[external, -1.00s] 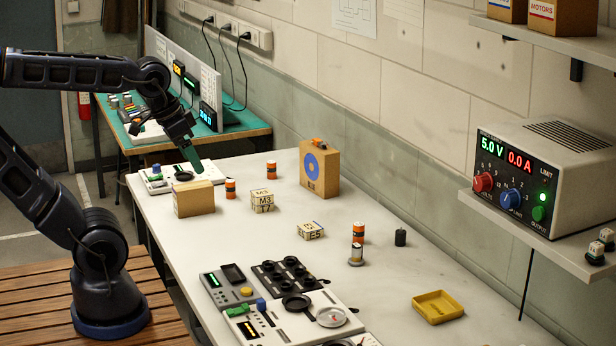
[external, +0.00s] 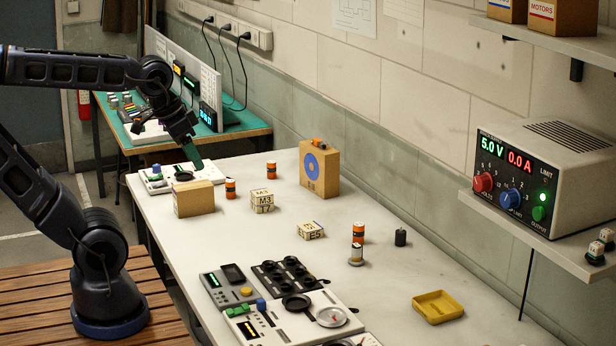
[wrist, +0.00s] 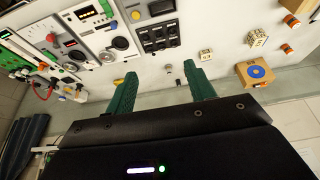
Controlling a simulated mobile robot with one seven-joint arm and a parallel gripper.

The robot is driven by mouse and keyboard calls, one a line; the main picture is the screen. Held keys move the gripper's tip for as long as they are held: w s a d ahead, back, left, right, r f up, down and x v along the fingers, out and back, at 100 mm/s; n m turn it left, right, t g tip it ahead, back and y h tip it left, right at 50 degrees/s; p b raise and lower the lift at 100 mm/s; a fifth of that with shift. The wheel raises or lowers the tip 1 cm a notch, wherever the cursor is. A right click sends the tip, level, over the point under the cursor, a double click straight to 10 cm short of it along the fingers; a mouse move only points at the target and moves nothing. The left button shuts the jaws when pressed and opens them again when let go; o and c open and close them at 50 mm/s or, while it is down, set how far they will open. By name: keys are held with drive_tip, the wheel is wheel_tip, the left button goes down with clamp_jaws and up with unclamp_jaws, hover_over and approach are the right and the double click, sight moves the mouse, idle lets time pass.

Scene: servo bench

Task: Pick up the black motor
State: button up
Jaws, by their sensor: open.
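The black motor (external: 400,237) is a small dark upright cylinder on the white bench, near the wall, right of a stacked orange-and-silver battery. In the wrist view a small dark shape between the fingers (wrist: 178,82) seems to be it, but it is too small to be sure. My gripper (external: 198,166) has green fingers and is over the far left end of the bench, well away from the motor. In the wrist view my gripper (wrist: 160,69) is open, its fingers apart with nothing held.
A cardboard box (external: 194,199), lettered cubes (external: 262,201), orange batteries (external: 230,188) and a box with a blue disc (external: 320,170) stand between my gripper and the motor. A yellow tray (external: 438,307) and instrument panels (external: 230,286) are nearer the camera.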

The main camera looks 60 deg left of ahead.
drive_tip(key=w+r+m, duration=0.2)
drive_tip(key=w, duration=1.3)
drive_tip(key=m+g+h, duration=0.1)
drive_tip(key=m+h, duration=0.2)
drive_tip(key=m, duration=0.3)
hover_over(403, 232)
drive_tip(key=s+a, duration=0.2)
drive_tip(key=s, duration=0.1)
wheel_tip(403, 232, down, 25)
drive_tip(key=x, duration=0.5)
drive_tip(key=shift+w+a+f, duration=0.2)
drive_tip(key=shift+w+f, duration=0.1)
drive_tip(key=shift+f, duration=0.05)
drive_tip(key=shift+s+x, duration=0.15)
drive_tip(key=shift+x, duration=1.15)
drive_tip(key=shift+s+x, duration=0.15)
drive_tip(key=shift+x, duration=1.2)
drive_tip(key=shift+a, duration=0.1)
drive_tip(key=shift+c, duration=0.2)
drive_tip(key=c, duration=1.1)
